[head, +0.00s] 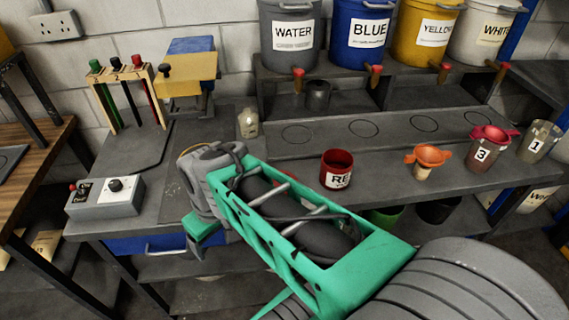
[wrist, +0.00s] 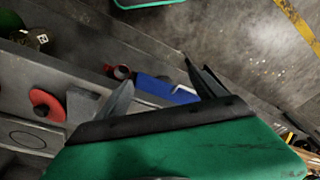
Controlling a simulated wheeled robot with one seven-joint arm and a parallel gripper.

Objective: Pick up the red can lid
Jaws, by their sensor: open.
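A flat red disc (wrist: 47,105), which looks like the red can lid, lies on a grey surface at the left of the wrist view. A small grey mark or part shows on it. My gripper (wrist: 158,78) is open and empty, its two fingers spread apart, and the disc is outside them to the left. In the head view the open red can (head: 337,178) stands on the bench right of my arm. My arm hides part of the bench, and my fingertips are not clear in that view.
Labelled buckets, such as the water bucket (head: 291,35), stand on the rack behind. An orange funnel (head: 428,157) and numbered cups are at the right. A control box (head: 104,196) and a tool rack (head: 128,95) are at the left. A blue drawer (head: 150,244) sits below.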

